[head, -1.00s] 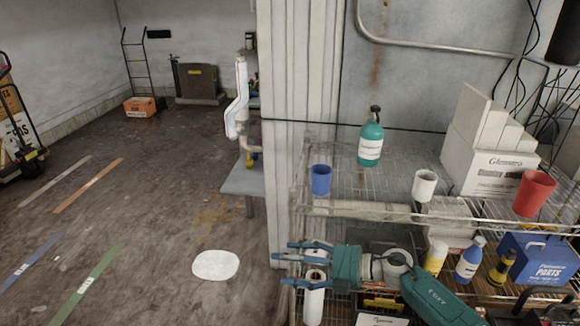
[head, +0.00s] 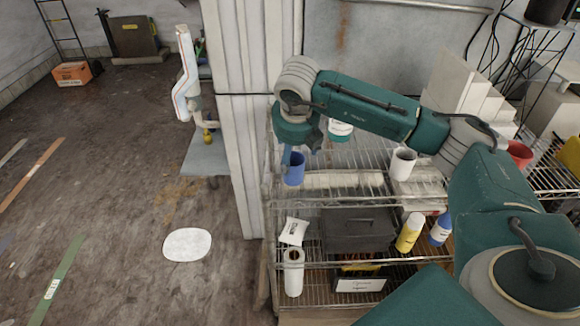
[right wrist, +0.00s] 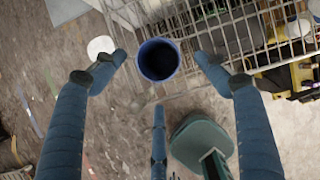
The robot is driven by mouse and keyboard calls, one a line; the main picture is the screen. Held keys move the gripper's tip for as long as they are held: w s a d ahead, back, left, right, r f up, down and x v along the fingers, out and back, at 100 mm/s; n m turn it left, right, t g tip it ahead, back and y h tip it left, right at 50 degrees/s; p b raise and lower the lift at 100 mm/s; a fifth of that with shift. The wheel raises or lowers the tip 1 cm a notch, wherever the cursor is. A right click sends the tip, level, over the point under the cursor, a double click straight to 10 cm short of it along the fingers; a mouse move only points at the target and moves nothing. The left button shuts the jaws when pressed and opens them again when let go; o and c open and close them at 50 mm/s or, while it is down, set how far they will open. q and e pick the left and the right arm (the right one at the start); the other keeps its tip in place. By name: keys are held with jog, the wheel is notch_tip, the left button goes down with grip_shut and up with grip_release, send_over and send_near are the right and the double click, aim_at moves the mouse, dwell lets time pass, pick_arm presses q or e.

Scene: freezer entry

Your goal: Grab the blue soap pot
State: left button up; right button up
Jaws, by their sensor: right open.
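The blue pot (head: 294,170), a plain open-topped cup, stands upright on the top wire shelf near its left end. My right gripper (head: 300,152) points down just above it, partly covering it in the head view. In the right wrist view the pot (right wrist: 159,61) is seen from above, between the spread blue fingers of the open right gripper (right wrist: 160,70). There is a gap on each side, and I see no grip on it. My left gripper is not in view.
A white cup (head: 402,164) and a red cup (head: 519,154) stand further right. A teal bottle (head: 340,130) is partly hidden behind my right arm. A wall column (head: 232,110) rises left of the wire rack. Bottles and a white roll (head: 293,272) fill the lower shelves.

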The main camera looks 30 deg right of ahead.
aim_at(293, 161)
jog(key=p+x, duration=0.3)
jog(key=x, duration=0.2)
jog(key=shift+w+d+f, duration=0.2)
jog(key=shift+f, duration=0.05)
jog(key=shift+w+f, duration=0.1)
jog(key=shift+f, duration=0.15)
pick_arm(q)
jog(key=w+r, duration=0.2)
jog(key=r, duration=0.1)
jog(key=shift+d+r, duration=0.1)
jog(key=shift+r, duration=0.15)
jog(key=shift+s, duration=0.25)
pick_arm(e)
jog(key=c, duration=1.1)
